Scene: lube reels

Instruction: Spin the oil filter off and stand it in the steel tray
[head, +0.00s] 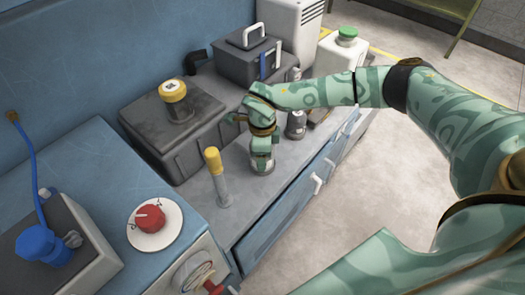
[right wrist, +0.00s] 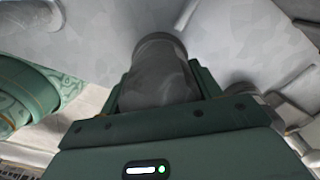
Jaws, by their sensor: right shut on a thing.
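My right gripper (head: 262,135) points down and is shut on a grey cylinder (head: 262,163), which is upright at the grey worktop. In the right wrist view the same cylinder (right wrist: 158,75) is dark, smudged and between the jaws. A short yellow cylinder (head: 175,95) with a pale label on top stands on the dark grey block (head: 150,130), apart from the gripper. I cannot tell for sure which cylinder is the oil filter. I cannot make out the steel tray for certain. My left gripper is not in view.
A yellow-topped post (head: 215,175) stands left of the gripper. A dark bottle (head: 296,124) and a white jug with a green cap (head: 345,50) stand beyond it. A blue drawer (head: 280,215) lies below the worktop.

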